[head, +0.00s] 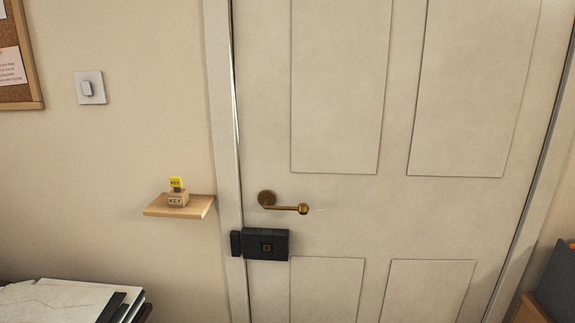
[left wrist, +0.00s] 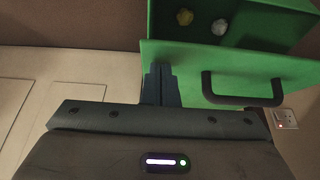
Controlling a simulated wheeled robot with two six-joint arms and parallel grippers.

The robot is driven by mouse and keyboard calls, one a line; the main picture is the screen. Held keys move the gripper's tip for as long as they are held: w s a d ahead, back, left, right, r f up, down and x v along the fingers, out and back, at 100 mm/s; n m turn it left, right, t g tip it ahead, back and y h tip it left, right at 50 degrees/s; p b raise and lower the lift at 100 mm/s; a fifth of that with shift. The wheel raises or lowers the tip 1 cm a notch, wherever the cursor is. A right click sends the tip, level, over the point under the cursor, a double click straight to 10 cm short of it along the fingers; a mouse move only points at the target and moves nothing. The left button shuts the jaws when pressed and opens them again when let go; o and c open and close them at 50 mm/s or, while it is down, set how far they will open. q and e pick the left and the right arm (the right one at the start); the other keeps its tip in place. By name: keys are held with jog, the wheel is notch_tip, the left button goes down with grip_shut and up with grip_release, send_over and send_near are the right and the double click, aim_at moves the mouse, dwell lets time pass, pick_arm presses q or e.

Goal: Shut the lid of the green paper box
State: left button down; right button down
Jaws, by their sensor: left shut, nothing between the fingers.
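The green paper box (left wrist: 237,10) is at the top of the left wrist view. My left gripper (left wrist: 161,70) is shut and empty. Its fingertips overlap the left part of the lid, left of the handle; I cannot tell whether they touch it. The box and both grippers are outside the head view.
The head view faces a pale door (head: 340,215) with a brass handle (head: 283,204) and a black lock (head: 265,245). A small shelf (head: 180,206) holds a key block (head: 178,199). Papers (head: 65,302) lie at lower left. A wall socket (left wrist: 286,118) shows beside the lid.

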pick_arm(q)
jog(key=shift+s+f+b, duration=0.25)
jog(key=shift+f+b, duration=0.4)
jog(key=shift+f, duration=0.55)
jog(key=shift+s+f+b, duration=0.2)
jog(key=shift+f+b, duration=0.4)
jog(key=shift+f, duration=0.6)
jog(key=shift+f, duration=0.1)
notch_tip(320, 180, up, 6)
jog(key=p, duration=0.7)
